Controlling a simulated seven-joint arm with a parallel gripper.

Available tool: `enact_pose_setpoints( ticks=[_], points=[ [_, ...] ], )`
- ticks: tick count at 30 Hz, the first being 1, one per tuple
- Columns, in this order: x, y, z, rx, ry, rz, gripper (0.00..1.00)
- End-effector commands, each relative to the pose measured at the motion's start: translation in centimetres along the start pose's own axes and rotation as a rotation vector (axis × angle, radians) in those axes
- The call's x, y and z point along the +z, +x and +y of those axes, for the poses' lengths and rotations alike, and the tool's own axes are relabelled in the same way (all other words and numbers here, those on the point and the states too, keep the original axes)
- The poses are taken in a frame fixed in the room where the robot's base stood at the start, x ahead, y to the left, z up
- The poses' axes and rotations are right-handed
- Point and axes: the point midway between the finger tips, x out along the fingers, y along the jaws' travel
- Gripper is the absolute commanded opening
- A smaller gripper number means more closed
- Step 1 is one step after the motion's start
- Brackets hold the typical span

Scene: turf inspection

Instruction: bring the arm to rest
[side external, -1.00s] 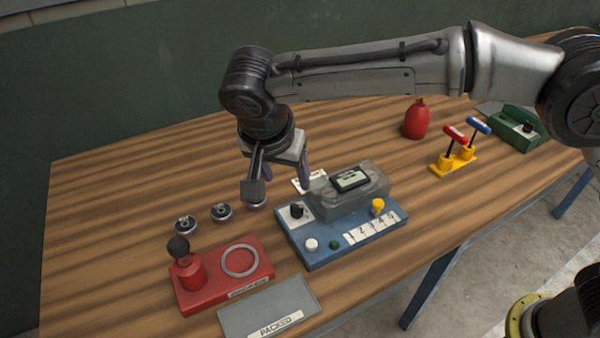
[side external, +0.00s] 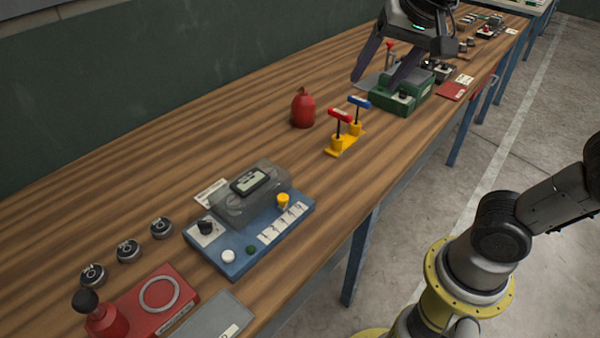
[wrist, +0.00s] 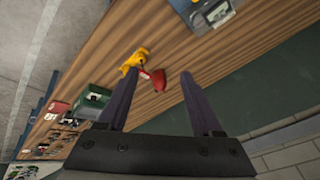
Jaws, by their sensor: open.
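My gripper (side external: 378,68) is at the top right of the side external view, raised above the bench near the green device (side external: 403,96). Its two dark fingers are spread apart, with nothing between them. In the wrist view, my gripper (wrist: 158,82) also shows its fingers wide apart and empty. The bench (side external: 130,180) runs below it. My arm's yellow-ringed base part stands at the lower right of the side external view.
A red bottle-like object (side external: 303,108) and a yellow stand (side external: 345,142) with red and blue T-handles are left of my gripper. A blue panel (side external: 240,255), several round dials (side external: 128,250) and a red fixture (side external: 160,300) sit nearer. Bare wood lies along the back.

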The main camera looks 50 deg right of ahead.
Motion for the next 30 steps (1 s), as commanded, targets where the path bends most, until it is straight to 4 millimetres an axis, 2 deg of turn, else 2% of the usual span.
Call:
enact_pose_setpoints(
  ticks=[1,3,6,9,13,18,30],
  points=[
    [1.0,-0.1,2.4,-0.017,-0.043,0.006,0.67],
    [2.6,0.3,4.9,-0.039,-0.132,0.011,0.67],
    [5.3,1.6,7.9,-0.069,-0.29,0.017,0.67],
    [7.8,3.3,9.5,-0.093,-0.469,0.006,0.67],
    [9.5,5.0,10.1,-0.108,-0.669,-0.019,0.67],
    [9.3,5.0,9.7,-0.125,-0.805,0.004,0.67],
    [9.3,5.0,9.6,-0.124,-0.827,0.005,0.67]
  ],
)
